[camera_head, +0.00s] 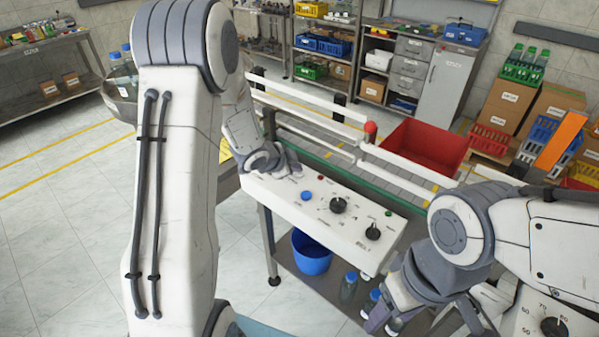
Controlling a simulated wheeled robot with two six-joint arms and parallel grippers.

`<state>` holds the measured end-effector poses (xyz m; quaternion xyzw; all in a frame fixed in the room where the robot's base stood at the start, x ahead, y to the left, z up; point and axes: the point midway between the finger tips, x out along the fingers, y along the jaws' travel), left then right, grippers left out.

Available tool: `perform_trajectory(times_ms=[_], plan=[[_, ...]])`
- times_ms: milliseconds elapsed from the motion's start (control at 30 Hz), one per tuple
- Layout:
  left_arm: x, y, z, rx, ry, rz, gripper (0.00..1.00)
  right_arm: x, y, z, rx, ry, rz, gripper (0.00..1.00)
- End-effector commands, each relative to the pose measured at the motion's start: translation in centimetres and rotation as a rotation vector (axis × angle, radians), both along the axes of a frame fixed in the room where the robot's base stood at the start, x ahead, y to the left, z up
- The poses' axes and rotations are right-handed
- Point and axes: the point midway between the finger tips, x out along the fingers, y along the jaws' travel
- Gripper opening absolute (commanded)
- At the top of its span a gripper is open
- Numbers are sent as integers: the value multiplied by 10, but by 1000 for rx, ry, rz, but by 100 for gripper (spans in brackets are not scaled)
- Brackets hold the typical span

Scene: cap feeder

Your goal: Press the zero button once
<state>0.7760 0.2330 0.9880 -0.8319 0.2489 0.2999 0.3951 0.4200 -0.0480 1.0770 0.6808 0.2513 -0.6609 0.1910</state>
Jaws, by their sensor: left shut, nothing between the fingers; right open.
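A white control panel (290,207) on a metal stand carries a blue button (307,195), a small red button (320,178), a small green button (388,213) and black knobs (338,205). The labels are too small to read, so I cannot tell which one is the zero button. My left gripper (280,163) is shut and empty, over the panel's far left end, up and left of the blue button. It hides that end of the panel. My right gripper (388,318) is open and empty, low in front of the panel's right end.
White rails with a red knob (370,131) run behind the panel. A blue bucket (311,252) and several bottles (348,288) stand on the shelf below. A red bin (425,146) and boxes are behind at right. Another dial (553,327) shows at bottom right. Floor at left is clear.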

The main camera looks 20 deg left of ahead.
Motion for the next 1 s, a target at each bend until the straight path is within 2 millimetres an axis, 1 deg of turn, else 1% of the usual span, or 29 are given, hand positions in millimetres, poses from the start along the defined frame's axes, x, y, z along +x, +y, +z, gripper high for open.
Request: perform_trajectory(times_ms=[167, 433, 800, 867, 1000], plan=[[-1, 0, 2, 1, 3, 0, 0, 0, 0, 3, 0, 0, 0, 62], [-1, 0, 16, 1, 3, 0, 0, 0, 0, 17, 0, 0, 0, 62], [-1, 0, 17, 0, 1, 0, 0, 0, 0, 17, 0, 0, 0, 62], [0, 0, 20, 0, 1, 0, 0, 0, 0, 20, 0, 0, 0, 62], [0, 0, 33, 0, 1, 0, 0, 0, 0, 32, 0, 0, 0, 62]])
